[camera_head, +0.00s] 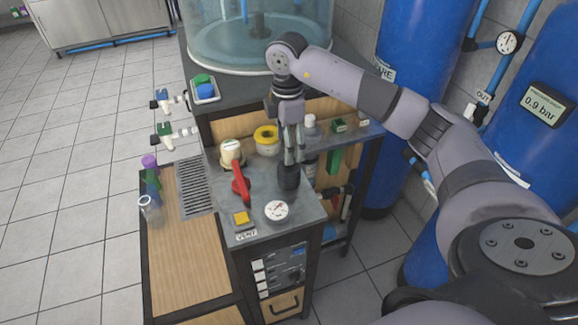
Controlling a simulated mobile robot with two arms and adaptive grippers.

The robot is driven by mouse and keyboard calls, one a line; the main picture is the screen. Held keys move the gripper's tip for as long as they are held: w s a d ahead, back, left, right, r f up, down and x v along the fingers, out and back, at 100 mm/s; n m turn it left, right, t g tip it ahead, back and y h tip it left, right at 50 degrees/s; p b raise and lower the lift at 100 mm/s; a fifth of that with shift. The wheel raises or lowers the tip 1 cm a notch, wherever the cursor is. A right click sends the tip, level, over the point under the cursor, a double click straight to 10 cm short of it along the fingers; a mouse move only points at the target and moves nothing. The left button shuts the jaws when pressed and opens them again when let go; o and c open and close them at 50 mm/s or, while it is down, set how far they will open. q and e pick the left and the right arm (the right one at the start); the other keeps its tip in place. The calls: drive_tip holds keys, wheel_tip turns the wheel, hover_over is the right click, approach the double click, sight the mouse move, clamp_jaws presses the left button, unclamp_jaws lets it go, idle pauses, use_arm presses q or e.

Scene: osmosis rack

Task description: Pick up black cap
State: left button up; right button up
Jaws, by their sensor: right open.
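A black cap-like cylinder (288,180) stands upright on the grey bench top, right of the red lever. My right gripper (294,158) points straight down over it. Its fingers are open, with the fingertips at the top of the black cylinder. I cannot tell whether they touch it or reach around it. My left gripper is not in view.
A red lever (240,184), a white-topped fitting (231,153), a yellow tape roll (266,138) and a round gauge (277,211) stand close by. A yellow button (241,219) is near the front edge. A glass tank (255,45) stands behind, blue cylinders (412,90) at right.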

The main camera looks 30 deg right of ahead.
sight(289, 170)
drive_tip(key=f, duration=0.3)
drive_tip(key=shift+w+f+p, duration=0.1)
drive_tip(key=shift+w+p, duration=0.1)
drive_tip(key=shift+p, duration=0.15)
drive_tip(key=shift+f, duration=0.5)
drive_tip(key=shift+s+f+p, duration=0.2)
drive_tip(key=shift+f+p, duration=0.1)
drive_tip(key=shift+p, duration=0.1)
drive_tip(key=f+p, duration=0.1)
drive_tip(key=f, duration=0.2)
drive_tip(key=shift+s+d+f+p, duration=0.1)
drive_tip(key=shift+s+f+p, duration=0.1)
drive_tip(key=shift+f+p, duration=0.15)
drive_tip(key=shift+f, duration=0.45)
drive_tip(key=c, duration=0.5)
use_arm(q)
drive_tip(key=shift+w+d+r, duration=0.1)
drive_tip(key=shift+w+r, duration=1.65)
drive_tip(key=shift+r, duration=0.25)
use_arm(e)
drive_tip(key=c, duration=0.5)
